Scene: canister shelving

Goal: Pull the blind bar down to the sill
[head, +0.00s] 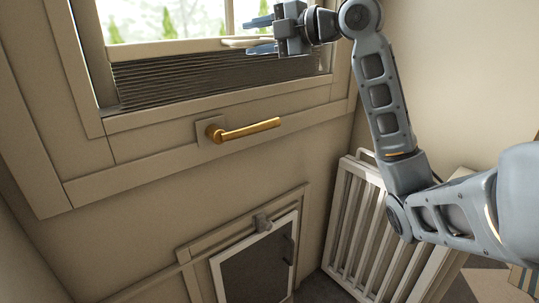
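The blind bar (165,47) is a pale horizontal rail across the window, on top of the dark pleated blind (190,75). A small pale tab (238,42) sticks out from it near its right part. The sill (150,117) is the beige ledge below the pleats. My gripper (258,34) is in front of the bar's right part, its blue fingers pointing left, one above the other with a gap between them. The tab's end lies close to the lower finger; I cannot tell if they touch. The gripper hides part of the bar.
A brass lever handle (245,129) sticks out below the sill. A framed pet flap (254,265) is low on the door. A white slatted gate (375,220) leans at the right, below my arm. The wall above it is bare.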

